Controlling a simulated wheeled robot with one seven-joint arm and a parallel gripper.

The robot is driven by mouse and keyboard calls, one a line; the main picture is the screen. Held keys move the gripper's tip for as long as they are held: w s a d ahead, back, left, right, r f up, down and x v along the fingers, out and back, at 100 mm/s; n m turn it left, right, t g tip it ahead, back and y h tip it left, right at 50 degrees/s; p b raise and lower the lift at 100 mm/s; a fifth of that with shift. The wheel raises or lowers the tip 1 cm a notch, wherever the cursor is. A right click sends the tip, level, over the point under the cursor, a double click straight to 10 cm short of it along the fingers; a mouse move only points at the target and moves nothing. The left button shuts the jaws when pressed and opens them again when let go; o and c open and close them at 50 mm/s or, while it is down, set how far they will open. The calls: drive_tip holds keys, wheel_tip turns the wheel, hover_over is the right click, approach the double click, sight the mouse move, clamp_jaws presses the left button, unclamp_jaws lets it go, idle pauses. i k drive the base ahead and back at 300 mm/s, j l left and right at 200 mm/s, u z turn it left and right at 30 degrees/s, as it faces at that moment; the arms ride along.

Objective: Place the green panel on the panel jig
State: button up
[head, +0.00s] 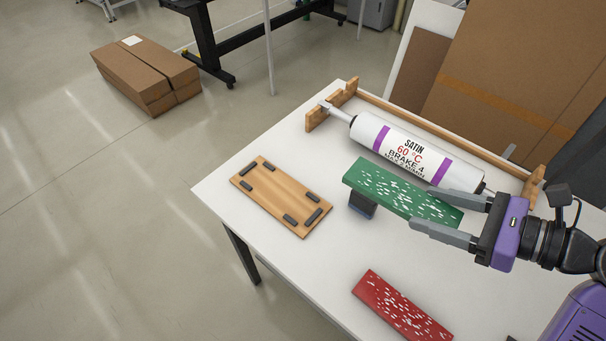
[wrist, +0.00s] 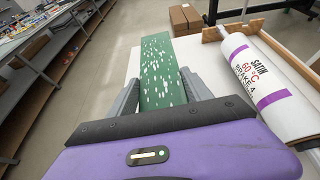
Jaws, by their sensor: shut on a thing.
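The green panel (head: 395,188) with white flecks is a long flat board, held at its right end between the two grey fingers of my gripper (head: 424,208). In the wrist view the green panel (wrist: 162,70) points straight out between the fingers. A dark block (head: 362,204) shows under its left end; I cannot tell whether they touch. The panel jig (head: 281,198) is a wooden board with several dark stops around its edges. It lies bare on the table to the left of the panel, apart from it. I cannot make out the jig in the wrist view.
A white roller (head: 400,145) with purple bands rests in a wooden frame (head: 450,135) behind the green panel. A red flecked panel (head: 402,307) lies at the table's front. The white table (head: 320,265) is clear between the jig and the red panel.

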sight(279, 192)
drive_tip(key=i+j, duration=0.1)
drive_tip(key=j, duration=0.2)
drive_tip(key=i+j, duration=0.1)
drive_tip(key=j, duration=0.25)
drive_tip(key=i+j, duration=0.1)
drive_tip(key=j, duration=0.2)
drive_tip(key=i+j, duration=0.15)
drive_tip(key=j, duration=0.15)
